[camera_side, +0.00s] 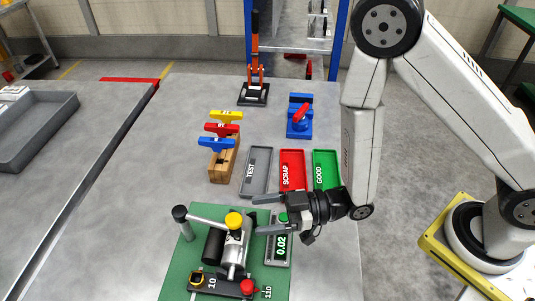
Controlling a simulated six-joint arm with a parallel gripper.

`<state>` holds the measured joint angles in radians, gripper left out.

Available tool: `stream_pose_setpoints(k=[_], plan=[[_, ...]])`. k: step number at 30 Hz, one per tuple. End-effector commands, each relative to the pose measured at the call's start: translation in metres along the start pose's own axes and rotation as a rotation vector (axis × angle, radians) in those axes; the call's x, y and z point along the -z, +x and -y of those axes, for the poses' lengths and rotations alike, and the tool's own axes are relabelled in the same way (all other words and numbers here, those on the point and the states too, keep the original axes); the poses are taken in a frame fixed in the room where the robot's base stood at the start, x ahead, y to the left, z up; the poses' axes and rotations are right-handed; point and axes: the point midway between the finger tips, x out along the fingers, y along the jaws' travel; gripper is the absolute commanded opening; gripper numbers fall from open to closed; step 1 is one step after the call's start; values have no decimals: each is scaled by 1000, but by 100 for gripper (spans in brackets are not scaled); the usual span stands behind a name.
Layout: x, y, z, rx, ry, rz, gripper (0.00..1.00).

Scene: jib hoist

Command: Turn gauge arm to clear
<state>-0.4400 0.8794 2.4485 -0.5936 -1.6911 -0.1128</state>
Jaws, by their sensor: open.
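A gauge device stands on a green mat (179,264) at the front of the table. It has a silver body (232,257) with a yellow cap (234,220) and a light lever arm (206,219) reaching left to a black knob (180,213). A dark bar (222,285) lies at its foot, marked 10, with a red knob (248,287) near a 110 mark. I cannot tell for sure which part is the gauge arm. My gripper (262,214) is open and empty, fingers pointing left, just right of the yellow cap. Contact cannot be told.
A display box (279,250) reading 0.02 sits under my gripper. Behind are grey TEST (256,170), red SCRAP (291,171) and green GOOD (326,169) trays, a wooden block (223,165) with coloured handles, a blue clamp (299,122) and an orange-handled toggle clamp (254,93).

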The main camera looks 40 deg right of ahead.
Motion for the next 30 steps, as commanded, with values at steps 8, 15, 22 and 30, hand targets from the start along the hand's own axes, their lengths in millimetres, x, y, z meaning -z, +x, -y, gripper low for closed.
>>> stream_pose_setpoints(k=[8, 15, 22, 30], plan=[[2, -1, 7, 20, 9, -37, 82], [2, 6, 7, 20, 7, -37, 82], [3, 29, 8, 21, 6, -37, 82], [4, 61, 8, 20, 7, -36, 82]])
